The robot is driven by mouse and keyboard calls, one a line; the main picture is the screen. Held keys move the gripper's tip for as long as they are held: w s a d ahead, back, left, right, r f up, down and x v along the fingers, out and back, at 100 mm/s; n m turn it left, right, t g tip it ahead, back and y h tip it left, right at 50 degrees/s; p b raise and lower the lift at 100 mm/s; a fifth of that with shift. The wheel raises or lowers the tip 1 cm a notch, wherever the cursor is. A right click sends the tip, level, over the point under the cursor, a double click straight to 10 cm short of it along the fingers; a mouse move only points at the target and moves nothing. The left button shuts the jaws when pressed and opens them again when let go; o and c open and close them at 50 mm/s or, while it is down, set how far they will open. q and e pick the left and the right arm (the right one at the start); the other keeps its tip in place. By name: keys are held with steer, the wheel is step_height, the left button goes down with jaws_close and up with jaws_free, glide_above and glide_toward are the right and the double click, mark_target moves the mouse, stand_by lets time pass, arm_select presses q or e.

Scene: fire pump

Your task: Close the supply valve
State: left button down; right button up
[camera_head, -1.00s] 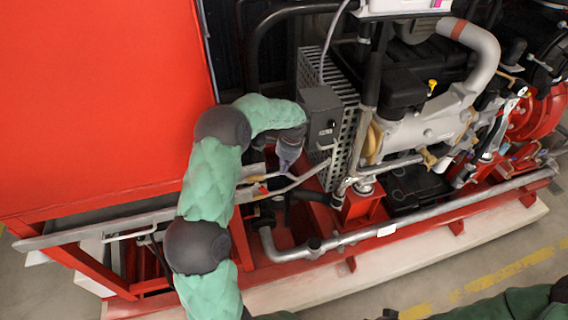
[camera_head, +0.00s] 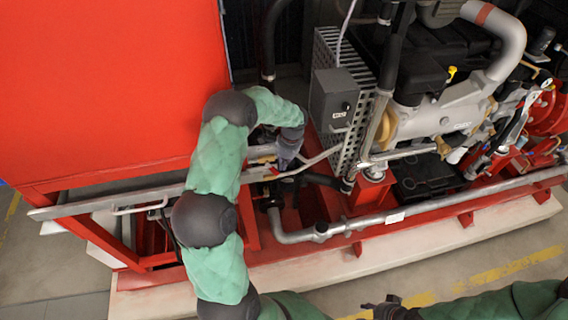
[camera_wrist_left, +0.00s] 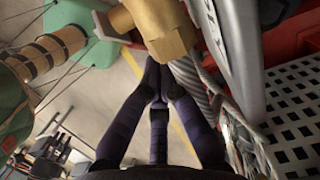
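My left gripper (camera_head: 283,163) reaches down beside the metal pipe at the left end of the engine. In the left wrist view its dark fingers (camera_wrist_left: 158,92) converge with the tips together, and I see nothing held between them. A brass fitting (camera_wrist_left: 157,30), apparently part of the supply valve, is just beyond the tips; contact is unclear. A small red piece (camera_head: 274,170), possibly the valve's handle, shows beside the gripper in the head view. The hand hides part of this area. My right gripper (camera_head: 387,306) is at the bottom edge, too small to judge.
A large red tank (camera_head: 110,90) fills the upper left. A grey control box (camera_head: 336,99) and a perforated guard (camera_head: 326,48) stand close to the left hand. A grey pipe (camera_head: 430,206) runs along the red base frame. The floor (camera_head: 470,265) in front is clear.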

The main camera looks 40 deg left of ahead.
arm_select(q)
steer(key=shift+s+a+f+g+y+b, duration=0.15)
steer(key=shift+f+g+y+b, duration=0.2)
steer(key=shift+f+g+y, duration=0.35)
stand_by(0.4)
steer(key=shift+s+a+f+g+b, duration=0.3)
steer(key=shift+s+f+g, duration=0.1)
steer(key=shift+f+g, duration=0.1)
steer(key=shift+f+y, duration=0.1)
steer(key=shift+y, duration=0.2)
stand_by(0.5)
